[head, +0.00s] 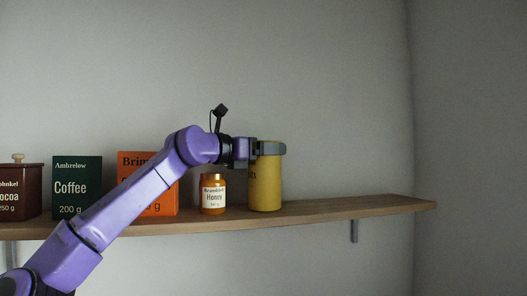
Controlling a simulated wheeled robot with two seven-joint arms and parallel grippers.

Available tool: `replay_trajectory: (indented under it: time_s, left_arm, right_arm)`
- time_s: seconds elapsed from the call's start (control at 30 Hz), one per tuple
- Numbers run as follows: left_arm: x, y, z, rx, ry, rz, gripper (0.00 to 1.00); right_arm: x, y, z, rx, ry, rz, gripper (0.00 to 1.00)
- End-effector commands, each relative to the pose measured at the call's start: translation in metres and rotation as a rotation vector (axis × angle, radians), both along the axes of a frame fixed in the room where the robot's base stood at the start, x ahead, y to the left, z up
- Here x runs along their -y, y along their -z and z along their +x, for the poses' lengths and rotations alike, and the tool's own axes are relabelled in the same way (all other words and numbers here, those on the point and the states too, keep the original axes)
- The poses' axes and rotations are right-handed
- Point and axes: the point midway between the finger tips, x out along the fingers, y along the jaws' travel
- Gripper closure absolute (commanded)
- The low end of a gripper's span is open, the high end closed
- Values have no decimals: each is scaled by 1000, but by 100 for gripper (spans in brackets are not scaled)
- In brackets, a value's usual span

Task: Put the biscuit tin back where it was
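The biscuit tin (266,186) is a tall yellow cylinder standing upright on the wooden shelf, to the right of the honey jar. Its label is mostly turned away or covered, with only a few letters showing. My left gripper (270,148) is at the upper part of the tin, its fingers closed around it just below the top. The tin's base appears to touch the shelf board. My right gripper is not in view.
The wooden shelf (350,207) also bears a honey jar (213,196), an orange box (165,202), a green coffee box (77,185) and a dark red cocoa tin (27,194). The shelf is clear right of the yellow tin.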

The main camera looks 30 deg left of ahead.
Motion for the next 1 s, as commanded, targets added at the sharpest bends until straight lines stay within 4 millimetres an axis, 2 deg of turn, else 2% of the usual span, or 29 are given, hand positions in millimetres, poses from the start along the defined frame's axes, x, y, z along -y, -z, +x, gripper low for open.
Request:
replay_trajectory:
  time_s: [0.07,0.1,0.33,0.4,0.43,0.57,0.8,1.0]
  left_arm:
    - [0,4,0,1,0,0,72]
    - [0,3,0,-1,0,0,2]
    - [0,2,0,-1,0,0,0]
    - [0,-5,0,0,0,0,0]
    - [-2,0,-4,1,0,-1,0]
    - [-10,4,-30,3,0,-2,0]
    - [-29,4,-88,3,0,-2,0]
    - [-37,1,-112,-1,-1,-1,0]
  right_arm:
    - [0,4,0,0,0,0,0]
    - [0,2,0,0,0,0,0]
    - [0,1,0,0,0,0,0]
    - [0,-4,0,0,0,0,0]
    - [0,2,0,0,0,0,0]
    - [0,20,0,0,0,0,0]
    - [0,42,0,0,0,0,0]
    - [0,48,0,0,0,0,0]
